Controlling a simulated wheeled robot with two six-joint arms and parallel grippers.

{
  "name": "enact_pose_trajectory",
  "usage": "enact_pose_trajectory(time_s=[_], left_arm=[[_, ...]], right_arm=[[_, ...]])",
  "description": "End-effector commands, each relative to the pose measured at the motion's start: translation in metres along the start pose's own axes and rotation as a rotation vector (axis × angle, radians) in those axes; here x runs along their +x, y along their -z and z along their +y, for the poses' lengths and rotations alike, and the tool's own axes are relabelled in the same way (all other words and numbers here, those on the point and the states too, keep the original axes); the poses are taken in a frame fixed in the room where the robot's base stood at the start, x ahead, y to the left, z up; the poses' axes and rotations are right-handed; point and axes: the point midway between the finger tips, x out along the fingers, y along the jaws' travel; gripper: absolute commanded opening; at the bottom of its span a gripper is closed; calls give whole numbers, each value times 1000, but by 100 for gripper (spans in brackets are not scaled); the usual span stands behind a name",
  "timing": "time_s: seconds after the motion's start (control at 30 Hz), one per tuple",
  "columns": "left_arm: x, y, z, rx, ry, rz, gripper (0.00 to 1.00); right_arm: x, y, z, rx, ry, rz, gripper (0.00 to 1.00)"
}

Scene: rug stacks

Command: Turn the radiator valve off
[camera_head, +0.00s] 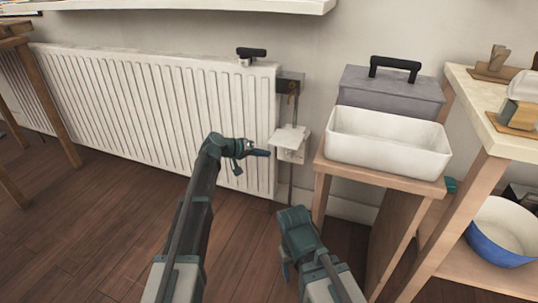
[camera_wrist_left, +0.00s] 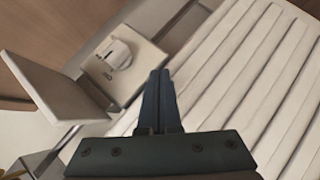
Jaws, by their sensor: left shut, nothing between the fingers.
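The white radiator (camera_head: 150,110) stands along the wall. Beside its right end is a small white box with its lid raised (camera_head: 291,138). In the left wrist view, the open lid (camera_wrist_left: 55,88) stands left of a pale plate bearing a round white knob (camera_wrist_left: 118,55), with small dark marks beside it. I take this knob for the valve. My left gripper (camera_head: 262,153) is shut and empty, its fingertips (camera_wrist_left: 159,74) just short of the plate and apart from the knob. My right gripper (camera_head: 286,270) hangs low in front, its fingers not clear.
A black-handled fitting (camera_head: 252,52) sits at the radiator's top right, near a dark box (camera_head: 290,83) on a pipe. A wooden stand at right holds a white basin (camera_head: 385,145) and grey toolbox (camera_head: 390,95). A shelf holds a blue bowl (camera_head: 500,245). Floor (camera_head: 90,220) at left is clear.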

Motion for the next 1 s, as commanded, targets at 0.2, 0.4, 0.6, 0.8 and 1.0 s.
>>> enact_pose_trajectory(time_s=[0.2,0.4,0.6,0.8,1.0], left_arm=[[-32,-8,-18,-1,1,1,0],[-59,-13,-35,0,2,1,0],[-73,-15,-44,0,1,-1,0],[-76,-16,-44,2,1,-2,0],[-78,-64,1,42,60,-135,0]], right_arm=[[0,0,0,1,0,0,65],[0,0,0,1,0,0,65],[0,0,0,1,0,0,65],[0,0,0,1,0,0,65],[-31,-2,4,-1,-1,-1,65]])
